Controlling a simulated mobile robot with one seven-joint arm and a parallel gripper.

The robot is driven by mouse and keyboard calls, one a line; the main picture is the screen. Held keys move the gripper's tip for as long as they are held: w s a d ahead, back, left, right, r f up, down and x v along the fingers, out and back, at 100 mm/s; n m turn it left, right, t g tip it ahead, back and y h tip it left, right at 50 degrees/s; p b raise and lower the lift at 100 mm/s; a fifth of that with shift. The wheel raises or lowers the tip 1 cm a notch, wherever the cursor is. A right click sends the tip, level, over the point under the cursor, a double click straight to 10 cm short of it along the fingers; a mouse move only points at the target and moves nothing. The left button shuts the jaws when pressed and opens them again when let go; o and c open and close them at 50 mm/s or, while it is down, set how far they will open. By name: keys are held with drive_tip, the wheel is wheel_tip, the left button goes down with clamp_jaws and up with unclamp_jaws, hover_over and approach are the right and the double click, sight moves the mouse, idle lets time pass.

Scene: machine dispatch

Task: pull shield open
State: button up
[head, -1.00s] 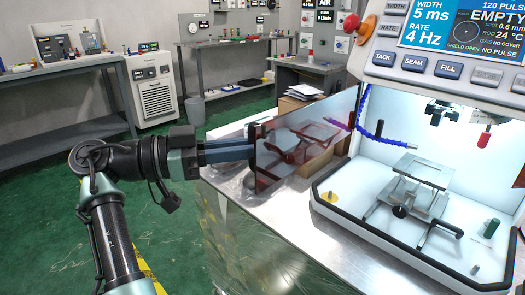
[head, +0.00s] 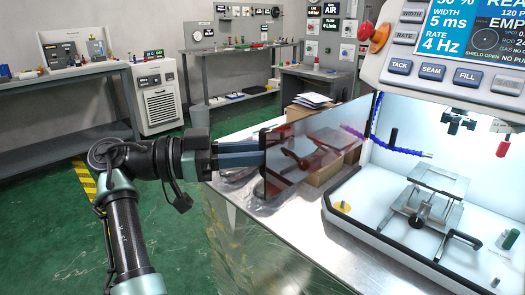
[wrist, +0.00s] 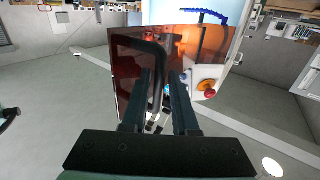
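The shield (head: 320,150) is a red-brown see-through panel. It stands swung out from the left front of the bright welding chamber. A dark handle (wrist: 157,65) shows on it in the wrist view. My gripper (head: 258,158) is at the shield's outer edge, at the handle. In the wrist view my gripper (wrist: 163,80) has its two fingers apart, with the handle's bar passing between their tips. The gap looks wider than the bar, so the fingers look open around it; contact is hard to make out. The machine's screen (head: 480,30) reads SHIELD OPEN.
The chamber (head: 350,200) holds a small lift stand (head: 432,200) and a green cylinder (head: 508,238). Green floor lies free at the left.

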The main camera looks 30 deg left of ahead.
drive_tip(key=v, duration=1.3)
idle(0.4)
